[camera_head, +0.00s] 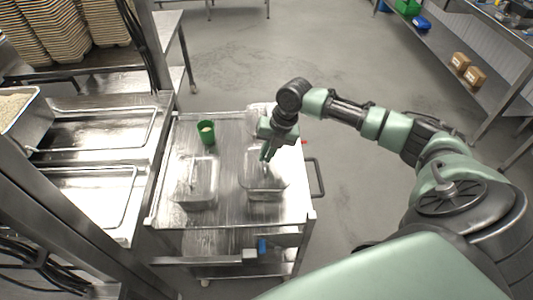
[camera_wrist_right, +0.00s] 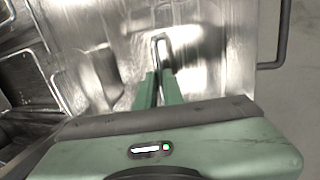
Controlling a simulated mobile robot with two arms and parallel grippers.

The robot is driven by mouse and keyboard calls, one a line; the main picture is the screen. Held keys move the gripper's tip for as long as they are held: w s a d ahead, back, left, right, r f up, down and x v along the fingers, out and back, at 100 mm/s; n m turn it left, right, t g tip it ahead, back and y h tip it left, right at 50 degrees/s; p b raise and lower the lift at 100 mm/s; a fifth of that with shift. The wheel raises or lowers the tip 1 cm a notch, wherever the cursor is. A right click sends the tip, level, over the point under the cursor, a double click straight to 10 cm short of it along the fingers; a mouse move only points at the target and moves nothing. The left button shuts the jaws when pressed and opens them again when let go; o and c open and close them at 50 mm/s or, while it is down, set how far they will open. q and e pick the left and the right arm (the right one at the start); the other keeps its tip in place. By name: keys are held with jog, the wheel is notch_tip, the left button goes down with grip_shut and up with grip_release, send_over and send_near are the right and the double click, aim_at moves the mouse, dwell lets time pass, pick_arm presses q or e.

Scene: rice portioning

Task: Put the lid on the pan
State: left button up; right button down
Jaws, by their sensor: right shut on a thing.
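Two shiny metal pans stand side by side on the steel cart: a left pan (camera_head: 197,190) and a right pan (camera_head: 265,192). My right gripper (camera_head: 267,157) reaches down over the right pan. In the right wrist view its two green fingers (camera_wrist_right: 160,85) are shut on the upright looped handle of a metal lid (camera_wrist_right: 161,46). The lid's edges blend into the shiny metal, so I cannot tell whether it rests on the right pan or is held just above it. My left gripper is not in view.
A green cup (camera_head: 206,133) with pale contents stands at the cart's (camera_head: 230,230) back left. A pale metal item behind my gripper is partly hidden. A counter with shallow trays (camera_head: 90,188) adjoins on the left. The cart's handle (camera_head: 316,178) sticks out right; floor beyond is clear.

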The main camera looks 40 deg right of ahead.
jog(key=shift+f, duration=0.4)
dwell(0.5)
jog(key=c, duration=1.5)
grip_release()
jog(key=shift+o, duration=0.2)
jog(key=shift+d+r, duration=0.15)
jog(key=shift+r, duration=0.25)
jog(key=b+v, duration=0.1)
jog(key=v, duration=0.6)
jog(key=shift+b, duration=0.35)
jog(key=shift+s+f, duration=0.1)
jog(key=shift+f, duration=0.05)
